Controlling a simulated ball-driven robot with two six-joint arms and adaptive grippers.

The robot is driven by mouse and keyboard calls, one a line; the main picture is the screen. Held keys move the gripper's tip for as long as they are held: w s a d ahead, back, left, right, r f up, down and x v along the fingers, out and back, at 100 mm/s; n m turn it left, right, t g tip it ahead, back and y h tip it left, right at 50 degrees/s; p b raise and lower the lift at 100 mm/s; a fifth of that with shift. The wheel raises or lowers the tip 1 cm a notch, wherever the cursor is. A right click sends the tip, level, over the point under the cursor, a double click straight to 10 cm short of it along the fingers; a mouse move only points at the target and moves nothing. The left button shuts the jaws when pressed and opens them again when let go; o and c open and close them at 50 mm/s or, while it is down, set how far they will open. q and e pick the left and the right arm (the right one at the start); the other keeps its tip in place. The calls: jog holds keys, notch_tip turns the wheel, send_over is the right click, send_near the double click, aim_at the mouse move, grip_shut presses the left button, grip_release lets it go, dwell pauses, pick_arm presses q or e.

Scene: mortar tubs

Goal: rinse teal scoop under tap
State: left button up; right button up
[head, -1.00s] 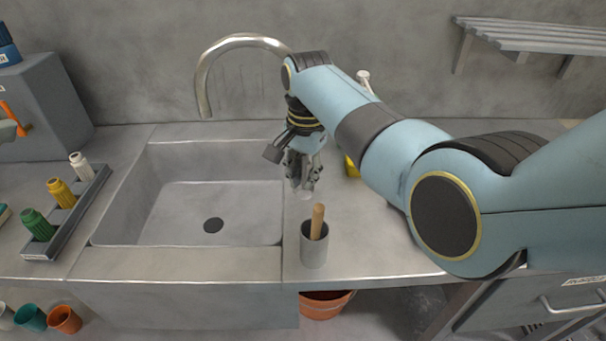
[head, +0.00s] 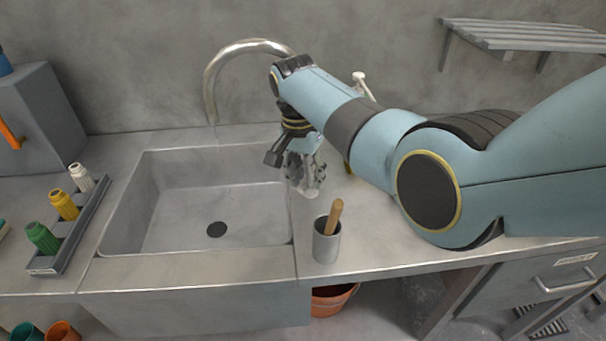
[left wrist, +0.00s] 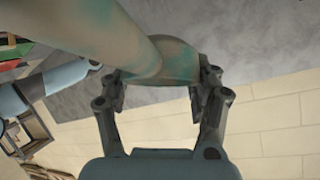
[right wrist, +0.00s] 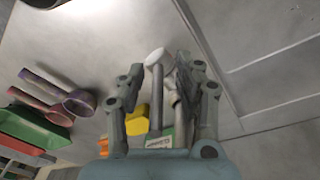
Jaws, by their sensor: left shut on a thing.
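The teal scoop (left wrist: 175,62) shows in the left wrist view, with brown-grey smears over its teal surface. My left gripper (left wrist: 160,90) is shut on it; this gripper is outside the head view. The tap (head: 212,85) arches over the back of the sink (head: 190,266), and I see no clear stream of water from it. My right gripper (head: 305,182) hangs over the counter by the sink's right edge. In the right wrist view its fingers (right wrist: 160,75) are apart, with a white-tipped grey stem (right wrist: 155,60) showing between them. I cannot tell whether they touch it.
A grey cup (head: 327,245) with a wooden handle stands on the counter right of the sink. A rack (head: 75,232) of bottles stands left of it. Purple (right wrist: 80,102) and red (right wrist: 58,117) scoops show in the right wrist view. The sink basin is empty.

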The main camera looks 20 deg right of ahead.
pick_arm(q)
jog(key=shift+d, duration=0.15)
pick_arm(e)
jog(key=shift+d, duration=0.15)
jog(key=shift+r, duration=0.35)
notch_tip(320, 180, up, 11)
jog(key=a, duration=0.1)
jog(key=shift+a, duration=0.3)
jog(key=shift+w+r, duration=0.1)
